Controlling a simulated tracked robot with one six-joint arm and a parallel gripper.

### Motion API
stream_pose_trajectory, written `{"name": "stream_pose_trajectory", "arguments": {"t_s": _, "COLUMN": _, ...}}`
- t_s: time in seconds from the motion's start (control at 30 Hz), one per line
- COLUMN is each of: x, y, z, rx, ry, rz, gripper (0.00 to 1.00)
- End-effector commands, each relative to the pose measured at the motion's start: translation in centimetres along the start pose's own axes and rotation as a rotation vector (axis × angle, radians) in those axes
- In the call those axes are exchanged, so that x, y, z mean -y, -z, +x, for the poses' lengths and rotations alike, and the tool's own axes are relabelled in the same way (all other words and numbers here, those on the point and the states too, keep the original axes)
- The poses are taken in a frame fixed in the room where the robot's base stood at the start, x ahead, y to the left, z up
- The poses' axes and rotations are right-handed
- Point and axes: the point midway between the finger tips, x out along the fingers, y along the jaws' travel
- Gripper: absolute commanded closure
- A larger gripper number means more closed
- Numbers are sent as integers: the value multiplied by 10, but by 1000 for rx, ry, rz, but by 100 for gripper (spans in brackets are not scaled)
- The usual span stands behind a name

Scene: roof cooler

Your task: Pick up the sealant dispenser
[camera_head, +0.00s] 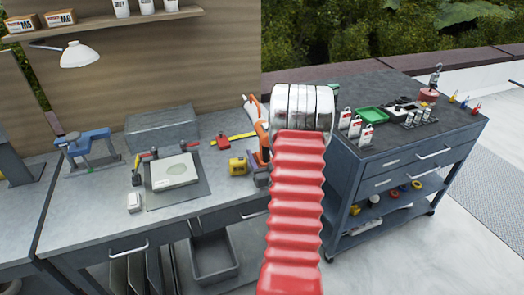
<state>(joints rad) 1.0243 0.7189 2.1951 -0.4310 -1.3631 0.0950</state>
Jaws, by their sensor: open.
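I cannot tell for sure which thing is the sealant dispenser. A small red-pink container with a dark upright top (428,95) stands at the far right of the trolley top. An orange tool with a dark base (262,178) stands at the right end of the workbench, partly hidden. My own red ribbed arm with silver rings rises through the middle of the view and covers part of the bench end and trolley. My gripper does not show.
The grey workbench (60,215) holds a blue clamp-like tool (85,143), a grey box (162,130), a mat with a pale plate (173,171) and a yellow item (237,165). The trolley (385,165) holds a green tray (371,115) and small items. Open floor (440,240) lies right.

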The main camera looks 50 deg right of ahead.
Motion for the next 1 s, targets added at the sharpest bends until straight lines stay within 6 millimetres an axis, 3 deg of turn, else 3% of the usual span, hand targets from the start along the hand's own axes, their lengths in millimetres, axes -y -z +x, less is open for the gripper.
{"name": "stream_pose_trajectory", "arguments": {"t_s": 0.4, "x": 0, "y": 0, "z": 0, "rx": 0, "ry": 0, "rz": -1, "gripper": 39}}
{"name": "stream_pose_trajectory", "arguments": {"t_s": 1.0, "x": 1, "y": 0, "z": 0, "rx": 0, "ry": 2, "rz": -1, "gripper": 81}}
